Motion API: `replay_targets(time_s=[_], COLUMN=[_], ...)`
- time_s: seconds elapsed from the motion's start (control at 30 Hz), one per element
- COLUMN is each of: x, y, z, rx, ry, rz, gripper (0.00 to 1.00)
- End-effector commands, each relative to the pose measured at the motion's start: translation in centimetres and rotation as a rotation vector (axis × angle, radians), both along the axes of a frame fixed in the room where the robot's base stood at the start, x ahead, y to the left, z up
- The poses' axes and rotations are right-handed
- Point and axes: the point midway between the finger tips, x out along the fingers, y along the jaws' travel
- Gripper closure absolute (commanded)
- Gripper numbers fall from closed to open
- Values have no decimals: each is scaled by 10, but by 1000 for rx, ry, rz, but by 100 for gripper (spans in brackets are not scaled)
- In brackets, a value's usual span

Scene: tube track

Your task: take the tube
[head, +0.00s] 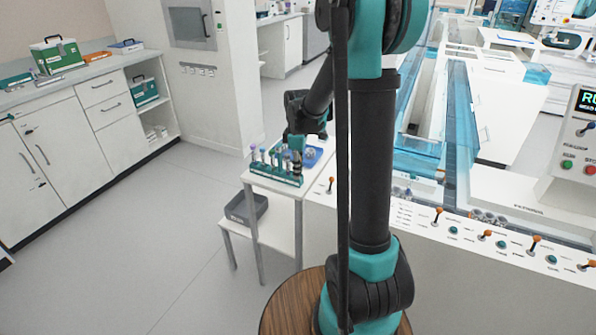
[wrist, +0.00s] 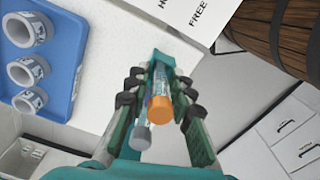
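A teal rack (head: 275,174) stands on the small white side table and holds several tubes with coloured caps. My gripper (head: 297,160) points down over the right end of this rack in the head view. In the wrist view my gripper (wrist: 157,88) is open, with one finger on each side. A tube with an orange cap (wrist: 160,107) and a tube with a grey cap (wrist: 142,137) show between the fingers. The rack's end (wrist: 165,66) shows beyond the tubes. Gaps show beside the tubes, but I cannot tell whether a finger touches one.
A blue tray (wrist: 66,92) with white rolls lies beside the rack. A dark grey bin (head: 246,208) sits on the table's lower shelf. A control panel with orange-tipped levers (head: 438,215) runs to the right. A wooden barrel (wrist: 285,35) shows at upper right in the wrist view.

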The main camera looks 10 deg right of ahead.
Motion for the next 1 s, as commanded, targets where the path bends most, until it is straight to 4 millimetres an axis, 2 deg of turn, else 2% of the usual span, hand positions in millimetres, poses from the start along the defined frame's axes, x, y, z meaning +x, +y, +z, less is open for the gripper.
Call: replay_targets(time_s=[0.03,0.13,0.5,0.67,0.87,1.0], x=[0,0,0,0,-1,-1], y=[0,0,0,0,0,0], z=[0,0,1,7,31,58], rx=[0,0,0,0,0,0], ry=[0,0,0,0,0,0], rz=[0,0,0,0,0,0], gripper=[87,100,100,100,100,100])
